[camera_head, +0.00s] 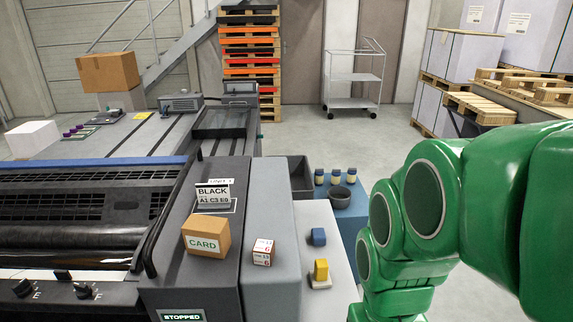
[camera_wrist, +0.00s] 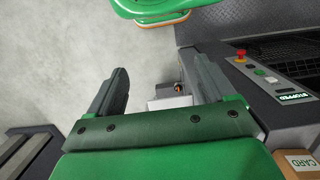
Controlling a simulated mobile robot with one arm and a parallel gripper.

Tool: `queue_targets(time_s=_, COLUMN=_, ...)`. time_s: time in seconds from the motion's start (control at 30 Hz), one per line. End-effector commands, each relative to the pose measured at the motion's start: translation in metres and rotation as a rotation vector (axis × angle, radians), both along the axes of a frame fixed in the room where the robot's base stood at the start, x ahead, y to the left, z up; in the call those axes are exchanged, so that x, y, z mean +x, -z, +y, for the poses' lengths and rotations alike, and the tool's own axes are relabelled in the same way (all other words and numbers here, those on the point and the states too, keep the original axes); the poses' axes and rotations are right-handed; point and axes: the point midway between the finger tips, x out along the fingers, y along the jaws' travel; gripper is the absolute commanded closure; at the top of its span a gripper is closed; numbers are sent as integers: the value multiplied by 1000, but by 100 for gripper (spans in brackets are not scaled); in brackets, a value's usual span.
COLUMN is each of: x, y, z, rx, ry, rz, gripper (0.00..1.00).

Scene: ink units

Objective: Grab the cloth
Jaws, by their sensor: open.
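I cannot make out a cloth for certain in either view. In the head view a small blue item (camera_head: 319,237) and a yellow item (camera_head: 321,270) lie on the light grey ledge right of the press; neither is clearly fabric. My gripper (camera_wrist: 155,63) shows in the wrist view, with its two dark fingers spread apart and nothing held. In the head view my green arm is at the right and the gripper is not visible.
A CARD box (camera_head: 206,237), a small red-and-white box (camera_head: 263,252) and a BLACK label sign (camera_head: 213,193) stand on the press. A dark bowl (camera_head: 340,197) and several small jars (camera_head: 336,177) are behind the ledge. A red stop button (camera_wrist: 240,57) sits on the press panel.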

Motion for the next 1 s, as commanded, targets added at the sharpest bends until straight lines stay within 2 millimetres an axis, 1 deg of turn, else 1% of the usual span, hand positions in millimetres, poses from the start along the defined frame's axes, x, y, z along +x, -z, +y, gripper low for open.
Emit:
queue_targets(time_s=0.27, x=59, y=-9, z=-1, rx=0, ry=3, rz=-12, gripper=17)
queue_targets(time_s=0.5, x=115, y=-13, z=-2, rx=-2, ry=5, rz=-26, gripper=17)
queue_targets(time_s=0.8, x=187, y=-10, z=-4, rx=-3, ry=7, rz=-45, gripper=17)
queue_targets(time_s=1.0, x=234, y=-2, z=-6, rx=-4, ry=7, rz=-57, gripper=17)
